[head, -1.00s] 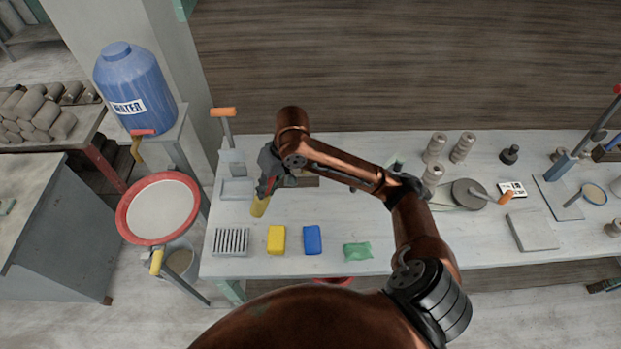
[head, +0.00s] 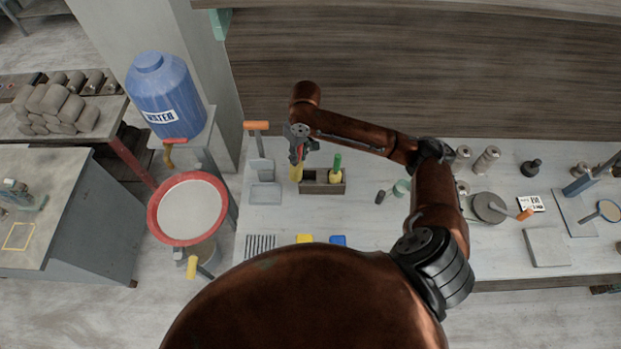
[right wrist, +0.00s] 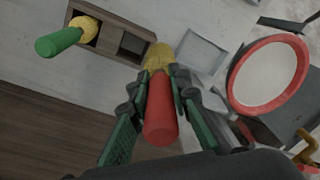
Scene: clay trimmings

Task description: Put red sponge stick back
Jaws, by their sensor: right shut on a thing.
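The red sponge stick has a red handle (right wrist: 160,118) and a yellow sponge end (right wrist: 159,52). My right gripper (head: 297,150) is shut on the red handle, and the yellow end points down in the head view. In the right wrist view, my right gripper (right wrist: 160,95) has a finger on each side of the handle. The wooden holder (head: 311,186) stands on the table just right of the stick's sponge end. It has square compartments, and a green-handled sponge stick (head: 337,165) stands in its right part. An empty compartment shows in the right wrist view of the holder (right wrist: 108,24). My left gripper is out of view.
A grey tray (head: 265,194) and an orange-handled tool (head: 257,126) are left of the holder. A ribbed rack (head: 261,243), a yellow block (head: 304,239) and a blue block (head: 338,240) lie in front. The red-rimmed basin (head: 154,222) stands off the table's left end.

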